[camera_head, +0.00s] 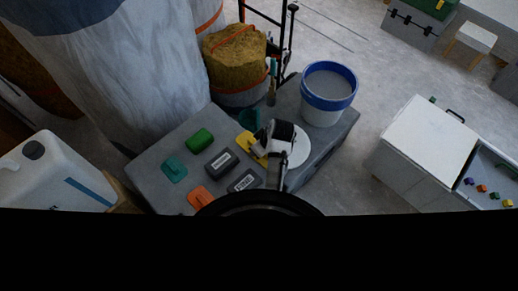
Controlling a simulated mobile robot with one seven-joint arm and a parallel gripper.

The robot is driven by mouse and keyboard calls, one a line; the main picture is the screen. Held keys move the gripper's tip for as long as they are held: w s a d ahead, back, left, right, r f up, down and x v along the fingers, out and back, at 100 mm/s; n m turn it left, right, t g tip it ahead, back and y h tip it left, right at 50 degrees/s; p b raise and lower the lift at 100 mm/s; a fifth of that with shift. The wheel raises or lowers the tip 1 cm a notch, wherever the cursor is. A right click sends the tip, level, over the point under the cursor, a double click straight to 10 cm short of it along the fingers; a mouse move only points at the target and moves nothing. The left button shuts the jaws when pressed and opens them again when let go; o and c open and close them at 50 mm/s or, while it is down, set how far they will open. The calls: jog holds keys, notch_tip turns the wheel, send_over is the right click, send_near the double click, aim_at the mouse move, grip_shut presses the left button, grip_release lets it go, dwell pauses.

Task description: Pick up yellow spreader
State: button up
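The yellow spreader (245,139) lies on the grey table (151,185), near the middle of its top. My gripper (260,148) is low over its right side, pointing left, and hides part of it. The fingertips are small and dark here. I cannot tell whether they touch the spreader or whether they are open or shut.
A teal spreader (174,168), green block (200,138), two dark labelled blocks (222,162) (244,181) and an orange spreader (199,197) lie left and front. A teal item (250,118) lies behind. A blue-white bucket (328,95) stands at back right.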

grip_shut()
dwell(0.3)
notch_tip(320, 180, up, 21)
jog(key=p, duration=0.5)
jog(key=shift+f+p, duration=0.2)
jog(key=shift+p, duration=0.1)
jog(key=c, duration=0.7)
grip_release()
jog(key=shift+c, duration=1.4)
